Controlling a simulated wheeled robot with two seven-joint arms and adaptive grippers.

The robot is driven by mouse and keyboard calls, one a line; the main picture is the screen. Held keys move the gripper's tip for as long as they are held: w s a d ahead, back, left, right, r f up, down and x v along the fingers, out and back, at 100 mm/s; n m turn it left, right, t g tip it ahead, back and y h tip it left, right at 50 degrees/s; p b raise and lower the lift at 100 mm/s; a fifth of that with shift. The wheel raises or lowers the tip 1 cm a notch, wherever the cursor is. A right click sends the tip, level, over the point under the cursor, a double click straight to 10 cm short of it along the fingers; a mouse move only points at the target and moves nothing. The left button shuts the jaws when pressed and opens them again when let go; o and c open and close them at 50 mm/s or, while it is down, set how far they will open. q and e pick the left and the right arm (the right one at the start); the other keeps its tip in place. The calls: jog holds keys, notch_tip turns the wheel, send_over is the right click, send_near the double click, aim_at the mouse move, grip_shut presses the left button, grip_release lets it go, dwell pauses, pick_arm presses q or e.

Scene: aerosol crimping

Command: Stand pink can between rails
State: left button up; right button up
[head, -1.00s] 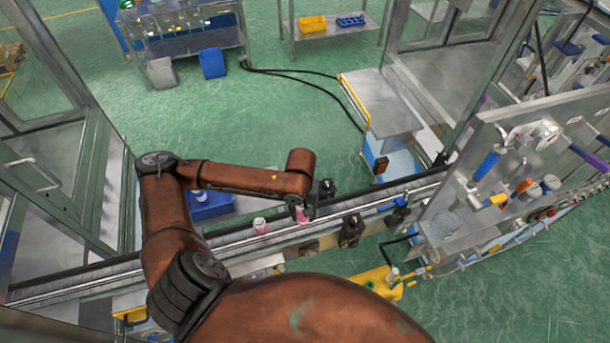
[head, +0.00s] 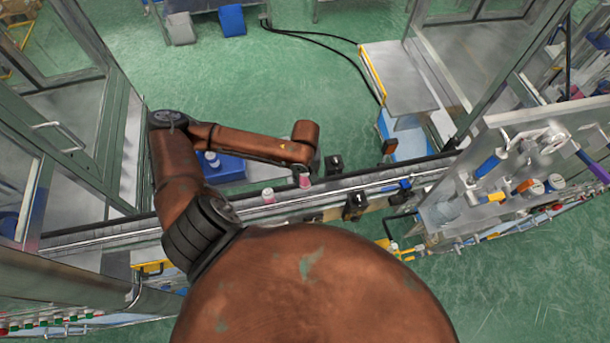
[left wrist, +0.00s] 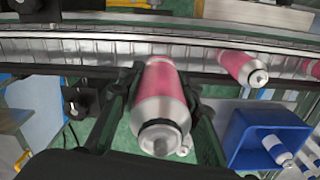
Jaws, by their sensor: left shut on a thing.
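My left gripper (left wrist: 163,84) is shut on a pink can (left wrist: 162,98) with a silver shoulder; its fingers lie on both sides of the can. The held can (head: 304,181) also shows in the head view at the conveyor rails (head: 232,214), mostly below my forearm. Its shoulder end points toward the wrist camera. Whether its base touches the belt is hidden. A second pink can (head: 268,196) stands apart on the line to the left; it also shows in the left wrist view (left wrist: 240,66). Part of a third pink can (left wrist: 313,68) shows at that view's right edge. My right gripper is out of view.
A blue bin (left wrist: 236,140) with a white can (left wrist: 275,148) stands beside the line. Black devices (head: 334,164) (head: 355,204) sit on both sides of the rails, right of the held can. A metal panel with tools (head: 540,170) stands farther right.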

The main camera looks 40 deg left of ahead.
pick_arm(q)
jog(key=shift+s+f, duration=0.1)
jog(key=shift+f, duration=0.95)
notch_tip(320, 180, down, 2)
jog(key=shift+b, duration=0.65)
jog(key=shift+f+b, duration=0.5)
jog(key=shift+b, duration=0.2)
jog(key=shift+f+b, duration=0.4)
jog(key=shift+b, duration=0.25)
jog(key=shift+f+b, duration=0.4)
jog(key=shift+f, duration=1.95)
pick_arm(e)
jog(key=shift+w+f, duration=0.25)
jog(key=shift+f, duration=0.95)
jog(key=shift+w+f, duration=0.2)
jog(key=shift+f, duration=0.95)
pick_arm(q)
jog(key=shift+f+p, duration=0.2)
jog(key=shift+p, duration=0.25)
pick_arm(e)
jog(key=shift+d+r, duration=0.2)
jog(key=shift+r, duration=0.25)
pick_arm(q)
jog(key=shift+f, duration=0.3)
